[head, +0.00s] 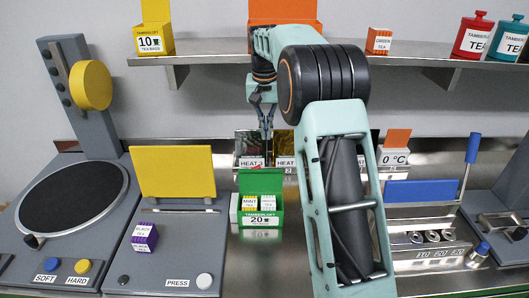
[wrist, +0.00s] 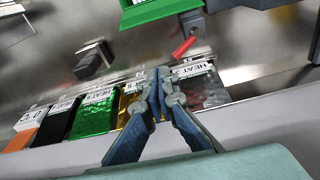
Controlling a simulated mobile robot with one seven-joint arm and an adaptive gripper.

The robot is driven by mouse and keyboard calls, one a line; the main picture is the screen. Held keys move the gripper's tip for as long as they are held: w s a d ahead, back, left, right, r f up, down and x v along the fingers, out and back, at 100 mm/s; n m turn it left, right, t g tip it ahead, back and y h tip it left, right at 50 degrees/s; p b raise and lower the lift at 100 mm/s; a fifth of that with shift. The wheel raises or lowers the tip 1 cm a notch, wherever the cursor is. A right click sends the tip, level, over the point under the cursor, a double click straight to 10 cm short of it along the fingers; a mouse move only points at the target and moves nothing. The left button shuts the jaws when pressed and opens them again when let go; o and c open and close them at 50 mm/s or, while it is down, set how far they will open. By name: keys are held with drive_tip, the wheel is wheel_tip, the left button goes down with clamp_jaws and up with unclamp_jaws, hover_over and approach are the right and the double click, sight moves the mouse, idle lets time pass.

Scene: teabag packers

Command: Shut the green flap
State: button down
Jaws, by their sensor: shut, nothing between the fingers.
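The green box (head: 261,222) stands on the steel counter in the middle of the head view, labelled "TAMBERLOFT 20". Small mint tea boxes (head: 250,203) show inside it. Its green flap (head: 261,182) stands up at the back, so the box is open. My gripper (head: 268,163) points down just above and behind the flap's top edge, apart from it as far as I can tell. In the wrist view my gripper (wrist: 158,74) has its fingertips together and empty. A green part of the box (wrist: 158,9) shows at the top edge there; whether it is the flap is unclear.
Foil packets (wrist: 93,117) with "HEAT" labels line the back beneath my gripper. A yellow panel (head: 173,172) stands to the left, with a purple black-tea box (head: 144,237) in front. A blue panel (head: 421,190) stands to the right. A shelf (head: 205,59) runs above.

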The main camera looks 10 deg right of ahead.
drive_tip(key=p, duration=0.2)
hover_over(261, 181)
drive_tip(key=w+d, duration=0.1)
drive_tip(key=w, duration=0.1)
wheel_tip(261, 181, down, 9)
drive_tip(key=shift+d, duration=0.2)
drive_tip(key=shift+w, duration=0.1)
drive_tip(key=shift+d+b, duration=0.1)
drive_tip(key=shift+b, duration=0.4)
drive_tip(key=shift+b, duration=0.3)
